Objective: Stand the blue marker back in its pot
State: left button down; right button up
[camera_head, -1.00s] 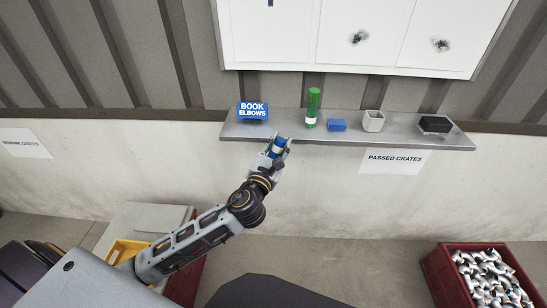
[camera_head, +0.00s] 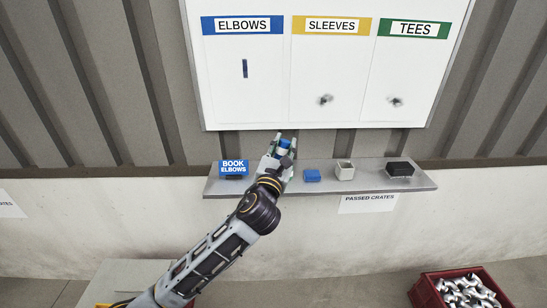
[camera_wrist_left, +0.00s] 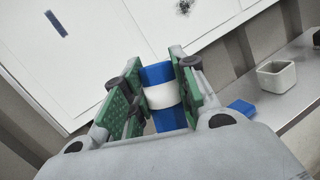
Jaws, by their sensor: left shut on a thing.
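The blue marker (camera_wrist_left: 160,78), with a white band round its middle, is between the green-padded fingers of my left gripper (camera_wrist_left: 152,88). In the head view my left gripper (camera_head: 283,150) is shut on the marker (camera_head: 283,148), in front of the shelf and just below the board. The marker looks roughly upright, slightly tilted. The pot, a small pale square cup (camera_head: 345,170), stands on the shelf to the right of the gripper; its opening looks empty in the left wrist view (camera_wrist_left: 278,78). My right gripper is not in view.
The shelf (camera_head: 420,180) also carries a blue sign (camera_head: 234,167), a blue block (camera_head: 312,175) and a black block (camera_head: 400,168). The white board (camera_head: 340,75) hangs above. A red crate of metal fittings (camera_head: 425,295) stands at lower right.

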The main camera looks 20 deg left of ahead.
pick_arm(q)
jog(key=w+d+r+h+p, duration=0.2)
jog(key=d+r, duration=0.3)
jog(key=d+f+m+h, duration=0.1)
jog(key=d+f+h, duration=0.3)
jog(key=d, duration=0.5)
jog(key=h, duration=0.2)
jog(key=shift+w+m+h, duration=0.2)
jog(key=shift+m+h, duration=0.1)
jog(key=shift+m, duration=0.1)
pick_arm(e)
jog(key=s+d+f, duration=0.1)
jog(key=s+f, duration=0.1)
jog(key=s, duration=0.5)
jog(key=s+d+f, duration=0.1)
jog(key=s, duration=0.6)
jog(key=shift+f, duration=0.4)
pick_arm(q)
jog(key=shift+t, duration=0.3)
jog(key=shift+r, duration=0.1)
